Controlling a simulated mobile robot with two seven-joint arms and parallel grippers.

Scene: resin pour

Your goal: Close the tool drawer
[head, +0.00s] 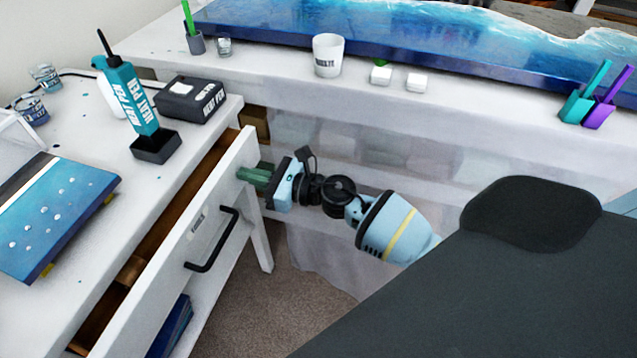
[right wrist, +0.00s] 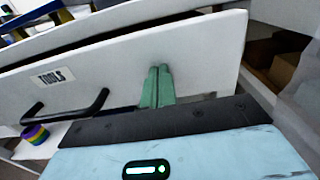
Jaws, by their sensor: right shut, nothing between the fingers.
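The tool drawer's white front (head: 225,185) stands out from the white desk at the left of the head view, so the drawer is partly open. It has a black bar handle (head: 213,240) and a small label, which reads TOOLS in the right wrist view on the drawer front (right wrist: 130,75). My right gripper (head: 247,174) is shut and empty, its green fingers at the drawer front near its far end, beyond the handle. In the right wrist view the shut fingertips (right wrist: 158,72) appear against or very close to the front. My left gripper is not in view.
Behind is a bench with a blue resin slab (head: 420,35), a white cup (head: 327,55) and small white blocks. Carpet (head: 245,310) lies below.

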